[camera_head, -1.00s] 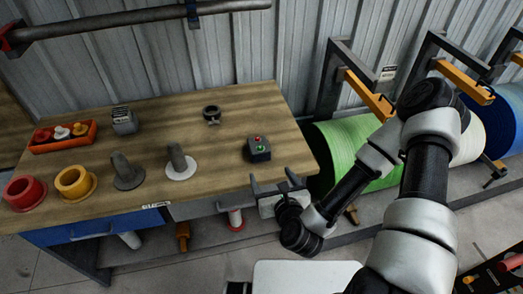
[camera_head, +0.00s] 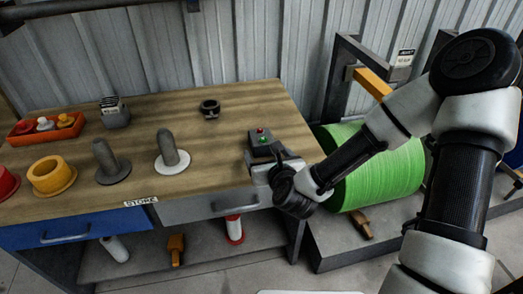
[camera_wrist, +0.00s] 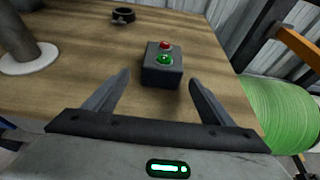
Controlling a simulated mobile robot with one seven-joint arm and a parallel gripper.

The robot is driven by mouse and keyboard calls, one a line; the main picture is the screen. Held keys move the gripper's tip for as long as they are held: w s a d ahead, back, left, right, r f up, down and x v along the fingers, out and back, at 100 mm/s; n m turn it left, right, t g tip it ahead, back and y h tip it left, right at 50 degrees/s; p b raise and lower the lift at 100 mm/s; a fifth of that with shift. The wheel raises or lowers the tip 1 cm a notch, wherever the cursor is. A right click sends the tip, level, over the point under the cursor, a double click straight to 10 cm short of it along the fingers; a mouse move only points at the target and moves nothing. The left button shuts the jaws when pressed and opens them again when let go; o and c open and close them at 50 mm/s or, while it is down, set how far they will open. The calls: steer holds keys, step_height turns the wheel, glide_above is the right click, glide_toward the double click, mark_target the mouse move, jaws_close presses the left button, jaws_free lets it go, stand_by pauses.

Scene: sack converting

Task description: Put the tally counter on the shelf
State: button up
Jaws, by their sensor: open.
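A small dark round thing with a ring shape (camera_head: 210,107), perhaps the tally counter, lies toward the back of the bench top; it also shows at the top of the wrist view (camera_wrist: 122,15). A dark box with a red and a green button (camera_head: 264,144) sits near the bench's right end. My gripper (camera_head: 268,158) is open and empty at the bench's front right edge. In the wrist view its fingers (camera_wrist: 160,84) point at the button box (camera_wrist: 162,66), which lies ahead between them. The lower shelf (camera_head: 205,258) runs under the bench drawers.
Two grey posts on round bases (camera_head: 108,160) (camera_head: 170,152), a yellow cup (camera_head: 52,178), an orange tray (camera_head: 45,130) and a grey card holder (camera_head: 114,112) stand on the bench (camera_head: 225,140). White-red and orange things stand on the lower shelf. A green roll (camera_head: 385,170) is close right.

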mark_target(265, 146)
steer(key=shift+w+r+b+x, duration=0.1)
steer(key=shift+r+b+x, duration=0.1)
steer(key=shift+x, duration=0.8)
steer(key=shift+w+r+b+x, duration=0.1)
steer(key=shift+r+b+x, duration=0.05)
steer(key=shift+x, duration=0.85)
steer(key=shift+w+r+b+x, duration=0.1)
steer(key=shift+r+b+x, duration=0.1)
steer(key=shift+x, duration=0.8)
steer(key=shift+d+r, duration=0.1)
steer(key=c, duration=1.4)
